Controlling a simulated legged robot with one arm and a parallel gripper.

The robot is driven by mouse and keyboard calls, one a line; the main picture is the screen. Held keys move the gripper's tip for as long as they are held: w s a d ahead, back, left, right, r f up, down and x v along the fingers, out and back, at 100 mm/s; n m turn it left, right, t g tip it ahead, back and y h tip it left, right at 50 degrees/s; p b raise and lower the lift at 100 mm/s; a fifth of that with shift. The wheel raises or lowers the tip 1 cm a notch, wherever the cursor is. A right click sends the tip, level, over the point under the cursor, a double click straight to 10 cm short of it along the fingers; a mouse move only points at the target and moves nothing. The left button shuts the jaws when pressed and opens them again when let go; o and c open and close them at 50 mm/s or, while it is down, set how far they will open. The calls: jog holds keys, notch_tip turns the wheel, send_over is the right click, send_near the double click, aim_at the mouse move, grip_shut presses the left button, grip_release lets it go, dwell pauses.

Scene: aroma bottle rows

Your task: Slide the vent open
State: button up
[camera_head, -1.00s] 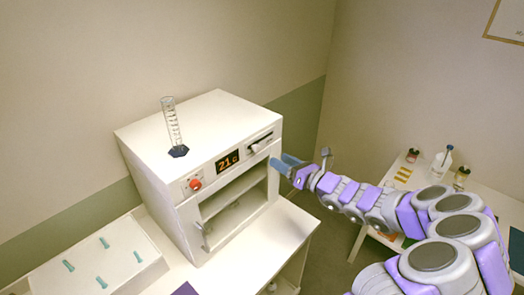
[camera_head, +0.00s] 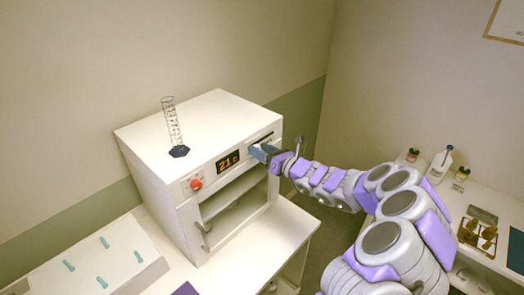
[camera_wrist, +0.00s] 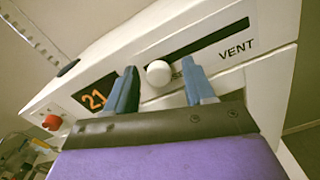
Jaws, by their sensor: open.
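The white oven-like cabinet (camera_head: 165,135) has a vent with a dark slot (camera_wrist: 205,38) labelled VENT (camera_wrist: 236,48). A round white knob (camera_wrist: 158,73) sits at the left end of the slot in the wrist view. My gripper (camera_wrist: 160,68) is open, with one blue finger on each side of the knob. Gaps show between the knob and both fingers. In the head view my gripper (camera_head: 262,151) is at the upper right of the cabinet front and hides the knob and part of the slot.
A red button (camera_head: 195,184) and an orange display (camera_head: 227,160) are left of the vent. A glass cylinder (camera_head: 173,127) stands on the cabinet. The cabinet's front opening is below, with a handle (camera_head: 206,236) at its left. A side table with bottles (camera_head: 439,165) is at right.

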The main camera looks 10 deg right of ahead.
jog(key=shift+c, duration=0.4)
grip_shut()
jog(key=shift+d, duration=0.1)
jog(key=w+d+p, duration=0.1)
jog(key=d+p, duration=0.1)
jog(key=w+d+p, duration=0.1)
jog(key=w+d, duration=0.1)
jog(key=d, duration=0.1)
jog(key=w+d+p, duration=0.2)
jog(key=shift+w+d+p, duration=0.15)
jog(key=shift+d+p, duration=0.05)
jog(key=shift+p, duration=0.1)
